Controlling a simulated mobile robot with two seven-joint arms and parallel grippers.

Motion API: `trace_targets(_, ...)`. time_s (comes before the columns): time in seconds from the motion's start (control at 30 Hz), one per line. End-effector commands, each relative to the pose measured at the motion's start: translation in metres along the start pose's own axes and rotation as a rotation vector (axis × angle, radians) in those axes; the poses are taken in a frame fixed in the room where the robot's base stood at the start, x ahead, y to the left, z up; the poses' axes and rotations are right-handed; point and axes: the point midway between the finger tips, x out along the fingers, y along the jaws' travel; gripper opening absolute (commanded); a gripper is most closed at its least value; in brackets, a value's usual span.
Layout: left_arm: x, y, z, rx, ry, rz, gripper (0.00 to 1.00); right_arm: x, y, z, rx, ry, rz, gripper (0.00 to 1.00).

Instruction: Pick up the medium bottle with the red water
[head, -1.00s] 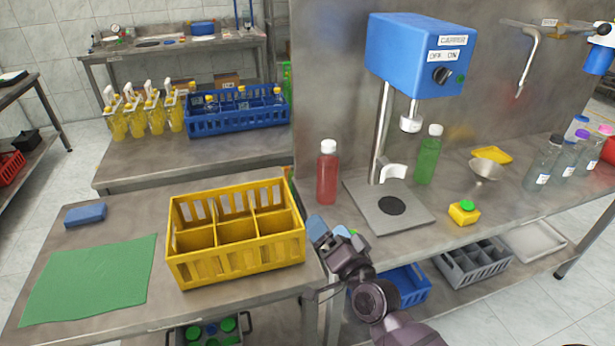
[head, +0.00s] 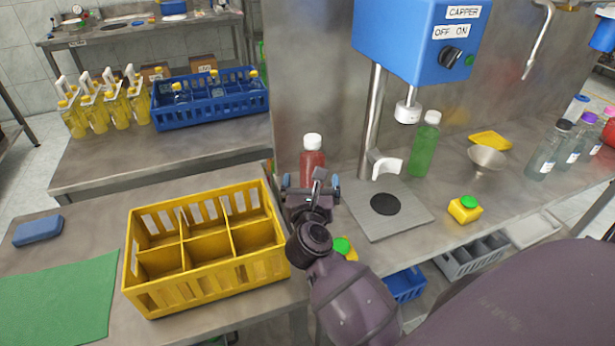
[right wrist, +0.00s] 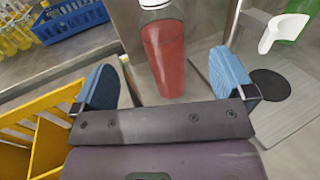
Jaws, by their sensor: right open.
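The bottle with red water (head: 312,163) has a white cap and stands upright on the metal bench, left of the capper plate. Its lower part is hidden behind my right gripper (head: 311,184) in the head view. In the right wrist view the red bottle (right wrist: 163,50) stands ahead, between the lines of the two blue finger pads. My right gripper (right wrist: 165,84) is open and empty, with its fingers on either side in front of the bottle. I cannot tell that either finger touches it. My left gripper is not in view.
The blue capper (head: 415,40) and its base plate (head: 408,222) stand right of the bottle. A green bottle (head: 424,146) stands beyond the plate. A yellow crate (head: 205,285) with empty compartments is on the left, close to my right arm.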

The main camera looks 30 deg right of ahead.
Motion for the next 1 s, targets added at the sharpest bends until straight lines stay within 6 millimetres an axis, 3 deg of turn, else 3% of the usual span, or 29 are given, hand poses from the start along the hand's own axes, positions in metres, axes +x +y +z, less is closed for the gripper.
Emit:
trace_targets(0.13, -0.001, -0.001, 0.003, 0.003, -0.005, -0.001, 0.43, 0.009, 0.0, 0.001, 0.018, -0.004, 0.0, 1.0)
trace_targets(0.4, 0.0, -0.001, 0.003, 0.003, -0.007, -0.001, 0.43, 0.046, 0.001, 0.001, 0.015, -0.005, 0.002, 1.0)
trace_targets(0.67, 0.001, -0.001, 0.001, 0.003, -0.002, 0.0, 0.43, 0.062, 0.0, 0.0, 0.014, -0.005, 0.002, 1.0)
trace_targets(1.0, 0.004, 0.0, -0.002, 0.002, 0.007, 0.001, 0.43, 0.104, 0.0, -0.002, 0.014, -0.005, 0.002, 1.0)
